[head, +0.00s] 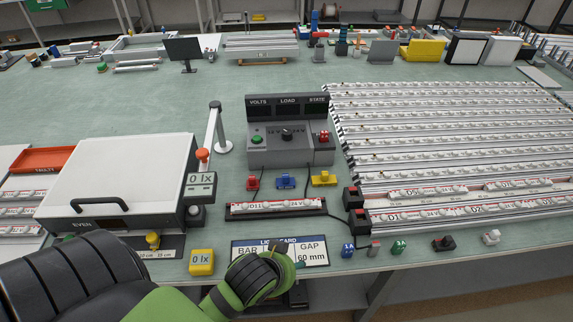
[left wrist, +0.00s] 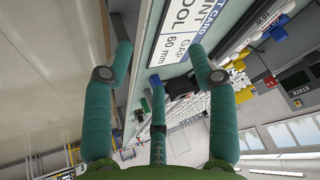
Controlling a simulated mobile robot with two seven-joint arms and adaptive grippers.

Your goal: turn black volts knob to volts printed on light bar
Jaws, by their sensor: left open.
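The black volts knob (head: 287,134) sits on the front of a grey supply box (head: 262,156) labelled VOLTS, LOAD and STATE in the head view. Its pointer direction is too small to tell. A light bar (head: 275,207) lies in a dark holder in front of the box; its small print seems to read 24 V. My left gripper (head: 276,262) is over the card at the table's front edge, well short of the knob. In the left wrist view its fingers (left wrist: 162,58) are spread with nothing between them. My right gripper is not in view.
A green button (head: 256,139) and a red switch (head: 323,136) flank the knob. Red, blue (head: 286,181) and yellow (head: 323,178) connectors lie between box and light bar. A white lidded box (head: 130,180) stands left; rows of light bars (head: 450,130) fill the right. A card (head: 313,246) lies in front.

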